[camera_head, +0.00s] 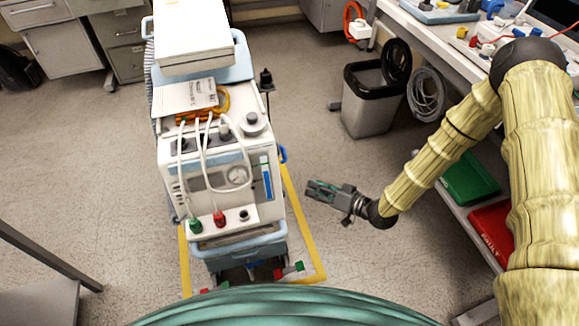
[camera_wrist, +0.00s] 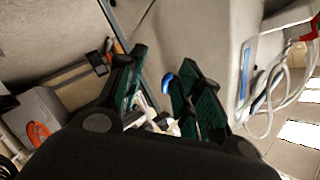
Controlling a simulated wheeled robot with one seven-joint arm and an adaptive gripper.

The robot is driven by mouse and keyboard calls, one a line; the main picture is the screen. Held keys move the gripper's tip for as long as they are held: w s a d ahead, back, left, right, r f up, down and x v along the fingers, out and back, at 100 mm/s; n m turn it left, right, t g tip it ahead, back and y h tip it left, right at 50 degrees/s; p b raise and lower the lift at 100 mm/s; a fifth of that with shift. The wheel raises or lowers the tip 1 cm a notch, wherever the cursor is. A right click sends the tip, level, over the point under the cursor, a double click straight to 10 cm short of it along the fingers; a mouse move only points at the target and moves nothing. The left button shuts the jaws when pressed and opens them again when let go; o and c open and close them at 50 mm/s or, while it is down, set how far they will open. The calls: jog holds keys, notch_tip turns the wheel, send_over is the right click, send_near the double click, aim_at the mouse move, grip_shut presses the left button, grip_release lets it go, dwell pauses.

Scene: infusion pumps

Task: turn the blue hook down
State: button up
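The blue hook (camera_head: 283,154) sticks out from the right side of the white pump machine (camera_head: 205,190) in the head view. In the wrist view the blue hook (camera_wrist: 167,83) shows as a small curved piece between my two fingers, partly covered by the right finger. My gripper (camera_head: 310,188) is to the right of the machine, apart from it and nearer the camera than the hook, pointing left. In the wrist view my gripper (camera_wrist: 164,58) is open, with a clear gap between its dark green finger pads. It holds nothing.
A grey bin (camera_head: 372,100) stands behind my gripper. A workbench (camera_head: 430,35) runs along the right, with a green tray (camera_head: 468,178) and a red tray (camera_head: 491,232) below. Yellow tape (camera_head: 303,230) marks the floor around the machine. Floor is free between machine and bin.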

jog(key=w+r+n+y+b, duration=0.2)
jog(key=w+r+n+y, duration=0.1)
jog(key=w+r+y, duration=0.15)
jog(key=x, duration=1.1)
jog(key=shift+w+f+g+b, duration=0.2)
jog(key=shift+f+g+b, duration=0.1)
jog(key=shift+f, duration=0.5)
jog(key=shift+h, duration=0.25)
